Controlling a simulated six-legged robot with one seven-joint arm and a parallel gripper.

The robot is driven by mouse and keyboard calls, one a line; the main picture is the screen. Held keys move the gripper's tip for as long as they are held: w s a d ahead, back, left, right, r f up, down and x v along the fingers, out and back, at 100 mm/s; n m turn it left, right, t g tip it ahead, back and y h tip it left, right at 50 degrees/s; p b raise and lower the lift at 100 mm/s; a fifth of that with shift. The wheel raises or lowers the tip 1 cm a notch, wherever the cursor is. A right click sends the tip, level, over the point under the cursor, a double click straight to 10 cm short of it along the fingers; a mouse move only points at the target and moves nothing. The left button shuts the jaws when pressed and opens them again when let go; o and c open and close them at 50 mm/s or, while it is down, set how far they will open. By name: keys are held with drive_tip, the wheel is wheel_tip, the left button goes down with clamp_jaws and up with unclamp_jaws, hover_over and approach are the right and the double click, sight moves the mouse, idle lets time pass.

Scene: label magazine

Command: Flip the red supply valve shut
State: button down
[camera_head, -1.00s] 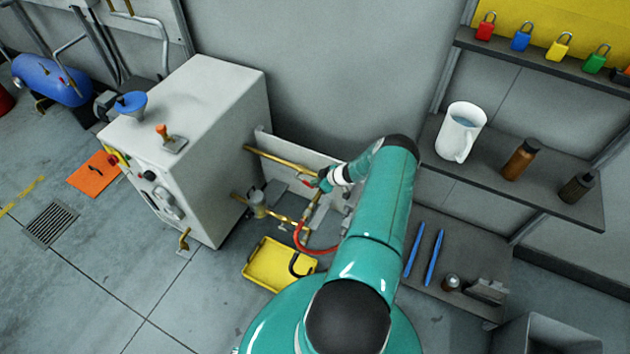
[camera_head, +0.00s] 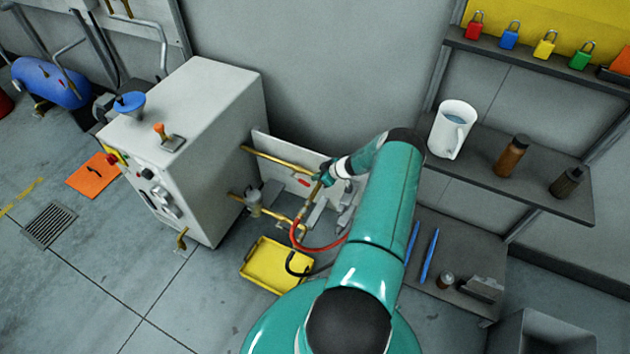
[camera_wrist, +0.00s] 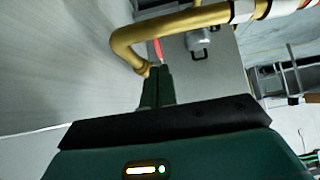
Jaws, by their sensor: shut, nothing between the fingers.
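The red valve lever (camera_head: 304,182) is small in the head view, against the pale panel beside the brass pipes (camera_head: 278,160). In the wrist view the red lever (camera_wrist: 158,49) shows just past my fingertips, close to a bend in the brass pipe (camera_wrist: 185,22). My gripper (camera_head: 323,178) is at the pipework, just right of the lever in the head view. In the wrist view my gripper (camera_wrist: 157,70) has its fingers together with nothing between them. I cannot tell whether the fingertips touch the lever. The valve body is mostly hidden.
A large grey cabinet (camera_head: 205,130) stands left of the pipes. A red hose (camera_head: 300,240) loops below my gripper, above a yellow tray (camera_head: 265,262) on the floor. Shelves at right hold a white jug (camera_head: 447,135), brown bottles and coloured padlocks (camera_head: 510,36).

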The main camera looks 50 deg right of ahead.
drive_tip(key=s+d+r, duration=0.2)
drive_tip(key=s+r, duration=0.2)
drive_tip(key=s, duration=0.2)
drive_tip(key=shift+s, duration=0.4)
drive_tip(key=shift+d, duration=0.1)
